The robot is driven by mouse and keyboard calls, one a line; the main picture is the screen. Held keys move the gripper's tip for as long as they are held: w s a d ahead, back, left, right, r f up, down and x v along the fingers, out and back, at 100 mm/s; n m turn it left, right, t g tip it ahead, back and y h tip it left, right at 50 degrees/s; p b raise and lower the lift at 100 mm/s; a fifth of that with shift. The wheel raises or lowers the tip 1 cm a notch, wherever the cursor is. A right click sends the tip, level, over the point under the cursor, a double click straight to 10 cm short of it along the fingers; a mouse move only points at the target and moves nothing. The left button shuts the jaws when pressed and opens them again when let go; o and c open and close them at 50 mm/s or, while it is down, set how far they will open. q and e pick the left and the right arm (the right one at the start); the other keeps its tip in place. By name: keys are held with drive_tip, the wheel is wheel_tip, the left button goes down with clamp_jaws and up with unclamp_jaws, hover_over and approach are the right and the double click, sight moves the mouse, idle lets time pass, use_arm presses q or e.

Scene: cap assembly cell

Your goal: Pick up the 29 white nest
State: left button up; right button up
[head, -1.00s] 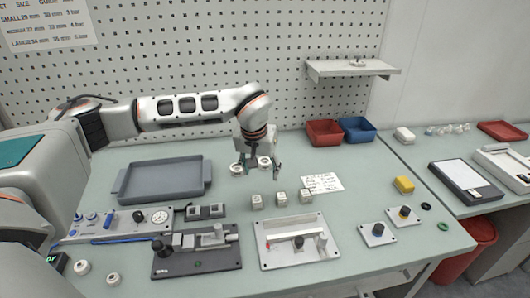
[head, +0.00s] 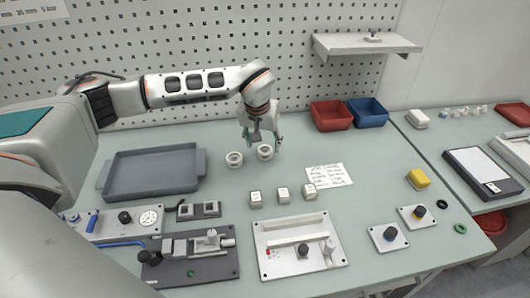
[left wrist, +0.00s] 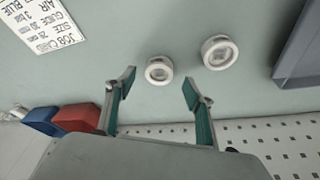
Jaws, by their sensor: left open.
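Two white ring-shaped pieces, which look like nests, lie on the bench near the back: a left ring (head: 234,159) and a right ring (head: 265,152). No size marking is legible on either. My left gripper (head: 264,139) points down, open and empty, close to the right ring. In the left wrist view, the gripper (left wrist: 158,82) has its fingers apart, and the smaller-looking ring (left wrist: 159,70) shows between and just past the fingertips. The larger-looking ring (left wrist: 220,52) lies outside the fingers, towards the tray. My right gripper is not in view.
A grey tray (head: 104,190) lies to the left. Red (head: 331,115) and blue (head: 367,112) bins stand behind on the right. Several small white blocks (head: 283,195), a job card (head: 329,176) and fixtures (head: 268,226) are in front. The bench between rings and card is clear.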

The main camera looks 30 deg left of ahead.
sight(265, 151)
use_arm(q)
drive_tip(key=shift+x, duration=1.85)
drive_tip(key=shift+w, duration=0.1)
drive_tip(key=c, duration=1.1)
drive_tip(key=shift+c, duration=0.2)
drive_tip(key=shift+r, duration=0.15)
